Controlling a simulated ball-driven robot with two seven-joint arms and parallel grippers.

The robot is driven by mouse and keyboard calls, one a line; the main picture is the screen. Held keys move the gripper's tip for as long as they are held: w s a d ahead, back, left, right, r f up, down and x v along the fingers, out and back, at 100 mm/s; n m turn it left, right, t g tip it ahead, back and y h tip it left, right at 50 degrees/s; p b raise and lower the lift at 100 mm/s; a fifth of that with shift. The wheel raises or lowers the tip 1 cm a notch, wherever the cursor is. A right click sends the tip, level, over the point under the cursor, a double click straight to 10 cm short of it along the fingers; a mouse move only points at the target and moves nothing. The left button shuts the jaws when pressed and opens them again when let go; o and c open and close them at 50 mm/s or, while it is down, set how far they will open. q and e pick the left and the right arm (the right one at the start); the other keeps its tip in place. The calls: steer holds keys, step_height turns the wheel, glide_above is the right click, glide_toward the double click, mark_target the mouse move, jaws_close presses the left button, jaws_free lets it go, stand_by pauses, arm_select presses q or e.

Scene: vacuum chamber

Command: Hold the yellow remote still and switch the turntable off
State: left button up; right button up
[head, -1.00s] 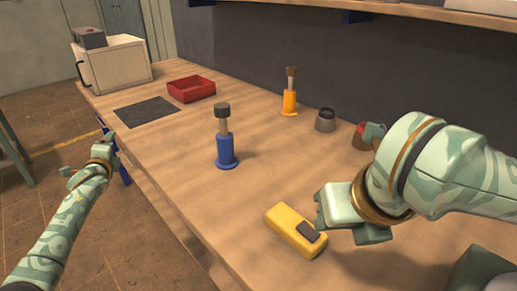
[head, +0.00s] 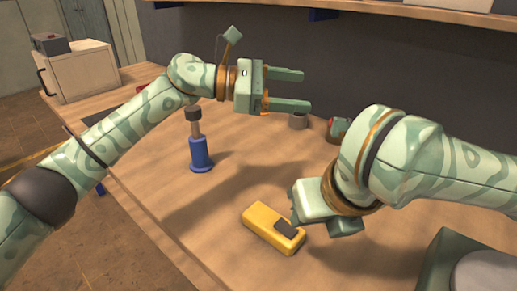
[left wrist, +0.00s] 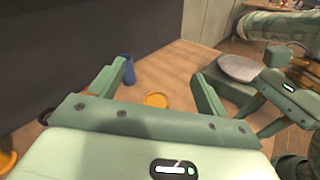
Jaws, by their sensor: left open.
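The yellow remote (head: 262,225) lies on the bench in the head view, with a dark pad on its right end. My right gripper (head: 300,212) is low beside that end. Whether it touches the remote, and its jaw opening, I cannot tell. The turntable, a grey disc on a green box (head: 438,262), is cut off at the lower right; it also shows in the left wrist view (left wrist: 240,68). My left gripper (head: 306,90) is open and empty, raised above the bench, fingers pointing right. It is apart from the remote and the turntable.
A blue stand with a dark top (head: 200,155) is left of the remote. A grey pot (head: 298,121) and a red-topped object (head: 338,127) stand behind. A blue bottle (left wrist: 128,70) and yellow disc (left wrist: 156,100) show in the left wrist view. A shelf (head: 380,12) overhangs the back.

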arm_select(q)
steer(key=s+d+f+m+g+y, duration=0.3)
steer(key=s+m+y, duration=0.1)
steer(key=s, duration=0.1)
steer(key=m+t+y, duration=0.1)
steer(key=m+y, duration=0.1)
steer(key=y, duration=1.1)
glide_above(258, 212)
step_height(258, 212, down, 6)
step_height(258, 212, down, 16)
steer(key=shift+r, duration=0.25)
